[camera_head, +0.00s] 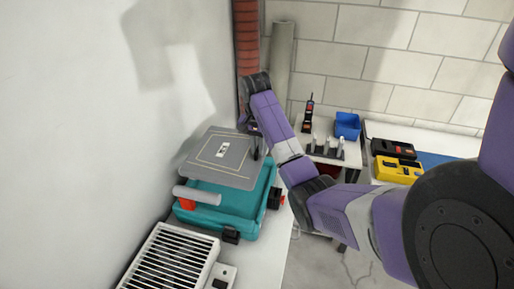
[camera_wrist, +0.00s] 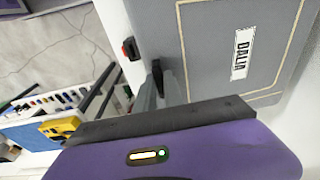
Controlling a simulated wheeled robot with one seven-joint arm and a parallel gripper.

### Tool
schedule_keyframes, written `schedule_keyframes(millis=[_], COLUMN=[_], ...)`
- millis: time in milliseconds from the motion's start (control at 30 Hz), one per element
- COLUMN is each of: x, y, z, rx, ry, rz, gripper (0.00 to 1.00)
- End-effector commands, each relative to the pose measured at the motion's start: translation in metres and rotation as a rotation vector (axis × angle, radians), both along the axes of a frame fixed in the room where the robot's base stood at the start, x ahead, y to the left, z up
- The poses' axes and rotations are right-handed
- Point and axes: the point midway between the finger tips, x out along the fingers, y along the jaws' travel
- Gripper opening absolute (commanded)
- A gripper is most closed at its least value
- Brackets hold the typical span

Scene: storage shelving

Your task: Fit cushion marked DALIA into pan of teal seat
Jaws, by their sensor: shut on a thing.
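The grey cushion (camera_head: 205,160) has a pale stitched line and a white label, which reads DALIA in the wrist view (camera_wrist: 210,50). It lies over the back part of the teal seat (camera_head: 230,212), label up, and hides most of the seat's pan. I cannot tell whether it touches the pan or hangs just above it. My gripper (camera_head: 257,148) is at the cushion's right edge, shut on it. In the wrist view my gripper's fingers (camera_wrist: 160,78) meet the cushion's near edge.
A white slatted heater-like unit (camera_head: 170,262) stands in front of the seat. A wall is close on the left. A grey roll (camera_head: 281,60) and red column (camera_head: 246,40) stand behind. A blue bin (camera_head: 347,126) and yellow case (camera_head: 398,170) sit on tables at right.

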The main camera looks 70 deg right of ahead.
Motion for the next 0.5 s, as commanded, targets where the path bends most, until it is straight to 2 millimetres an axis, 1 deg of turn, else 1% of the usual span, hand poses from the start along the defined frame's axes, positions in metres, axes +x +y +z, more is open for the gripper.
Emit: schedule_keyframes(millis=[33,500], x=[0.0,0.0], y=[0.0,0.001], z=[-0.007,-0.058], rx=[0.002,0.003], ry=[0.001,0.001], rz=[0.0,0.0], gripper=[0.0,0.0])
